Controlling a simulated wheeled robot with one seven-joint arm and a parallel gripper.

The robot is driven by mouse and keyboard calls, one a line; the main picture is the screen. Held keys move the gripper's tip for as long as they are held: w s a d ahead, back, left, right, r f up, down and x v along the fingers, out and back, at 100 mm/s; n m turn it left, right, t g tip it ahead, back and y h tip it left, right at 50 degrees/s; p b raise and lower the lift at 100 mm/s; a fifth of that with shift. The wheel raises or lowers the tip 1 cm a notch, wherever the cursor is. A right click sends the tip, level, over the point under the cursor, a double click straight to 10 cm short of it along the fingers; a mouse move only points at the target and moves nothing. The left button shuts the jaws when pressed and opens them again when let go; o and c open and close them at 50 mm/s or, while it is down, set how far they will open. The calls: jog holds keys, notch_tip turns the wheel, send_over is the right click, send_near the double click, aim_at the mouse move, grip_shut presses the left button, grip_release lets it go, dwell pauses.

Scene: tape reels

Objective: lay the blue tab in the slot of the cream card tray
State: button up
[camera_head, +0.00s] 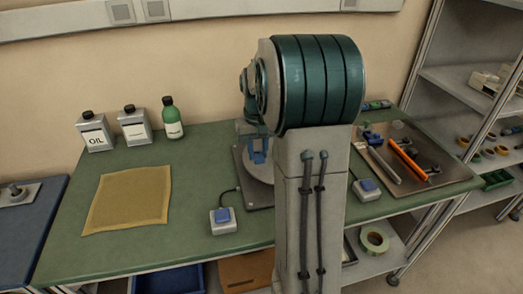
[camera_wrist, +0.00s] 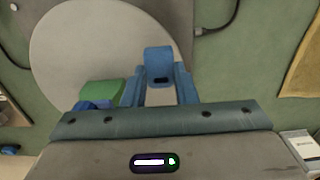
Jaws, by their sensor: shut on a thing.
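My gripper (camera_wrist: 158,74) shows in the wrist view with its two blue fingers closed around a blue piece. That piece, seemingly the blue tab (camera_wrist: 158,57), stands out between the fingertips and has a small dark mark. Behind it is a large pale grey disc; contact with the disc cannot be told. In the head view, my gripper (camera_head: 258,152) is small and blue above the grey disc, partly hidden by my arm. The tab cannot be told apart from the fingers there. I cannot make out a cream card tray with a slot in either view.
A green block (camera_wrist: 103,92) lies left of the fingers. A yellow cloth (camera_head: 127,199) lies left on the green bench. Two cans and a green bottle (camera_head: 171,118) stand behind it. A switch box (camera_head: 223,221) sits in front; a tool board (camera_head: 430,178) lies right.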

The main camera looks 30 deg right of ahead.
jog(key=p, duration=0.1)
send_over(223, 180)
notch_tip(223, 180, down, 7)
jog(key=shift+r, duration=0.1)
jog(key=shift+f+p, duration=0.35)
jog(key=shift+f, duration=1.7)
jog(key=shift+f, duration=0.1)
jog(key=o, duration=0.9)
jog(key=shift+o, duration=0.2)
